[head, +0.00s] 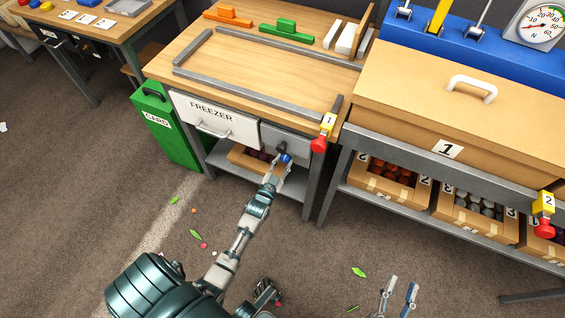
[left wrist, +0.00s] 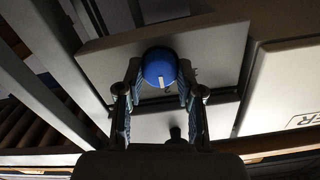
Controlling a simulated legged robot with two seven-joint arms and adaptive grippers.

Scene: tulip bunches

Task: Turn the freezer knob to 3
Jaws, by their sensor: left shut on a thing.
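The freezer knob is a blue round knob (head: 284,157) on the grey panel right of the white drawer front marked FREEZER (head: 213,118). In the left wrist view the blue knob (left wrist: 160,67) sits between my fingers, with a pale pointer mark on its lower part. My left gripper (head: 279,163) is shut on the knob.
A green CARD bin (head: 166,130) stands left of the freezer bench. A yellow tag with a red button (head: 319,144) hangs at the bench's right corner. Crates (head: 390,182) sit on the lower shelf at right. Leaves and petals lie on the open floor.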

